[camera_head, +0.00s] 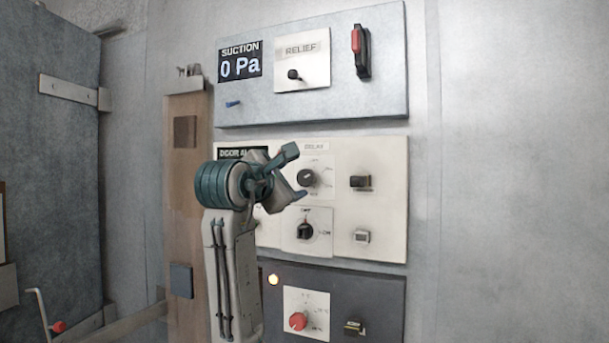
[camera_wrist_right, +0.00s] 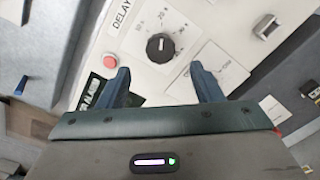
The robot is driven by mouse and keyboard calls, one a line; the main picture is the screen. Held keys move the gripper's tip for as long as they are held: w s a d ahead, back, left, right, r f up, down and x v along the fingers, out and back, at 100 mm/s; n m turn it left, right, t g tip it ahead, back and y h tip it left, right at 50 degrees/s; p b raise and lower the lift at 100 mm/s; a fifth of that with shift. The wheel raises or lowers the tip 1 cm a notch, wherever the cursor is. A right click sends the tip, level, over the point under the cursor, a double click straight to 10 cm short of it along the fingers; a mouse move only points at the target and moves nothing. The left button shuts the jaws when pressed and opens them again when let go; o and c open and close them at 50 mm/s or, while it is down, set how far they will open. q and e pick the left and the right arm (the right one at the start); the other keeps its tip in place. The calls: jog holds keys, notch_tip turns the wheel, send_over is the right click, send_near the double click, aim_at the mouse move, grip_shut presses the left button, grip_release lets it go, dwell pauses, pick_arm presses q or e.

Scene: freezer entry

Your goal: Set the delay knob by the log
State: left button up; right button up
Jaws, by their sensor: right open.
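The delay knob (camera_head: 307,177) is a round black knob on a white plate under the DELAY label, on the cream middle panel (camera_head: 385,215). In the right wrist view the same knob (camera_wrist_right: 160,47) has a printed dial around it, with "20 s" legible close by. I cannot tell its exact setting. My right gripper (camera_head: 293,174) is in front of the panel, just left of the knob in the head view. In the wrist view its open, empty fingers (camera_wrist_right: 160,85) show below the knob, apart from it. My left gripper is out of view. No readable log shows.
Below the delay knob is another black knob (camera_head: 305,231). A black switch (camera_head: 360,182) and a pale button (camera_head: 361,237) sit to the right. The upper panel has a RELIEF knob (camera_head: 294,75) and red-topped lever (camera_head: 358,45); the dark lower panel has a red knob (camera_head: 298,321).

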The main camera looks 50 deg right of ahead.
aim_at(305, 177)
jog(key=p+x, duration=0.3)
jog(key=x, duration=0.4)
jog(key=shift+s+d+r, duration=0.1)
jog(key=shift+s+d, duration=0.05)
jog(key=shift+d, duration=0.05)
jog(key=shift+w+d, duration=0.3)
jog(key=shift+d, duration=0.3)
jog(key=c, duration=1)
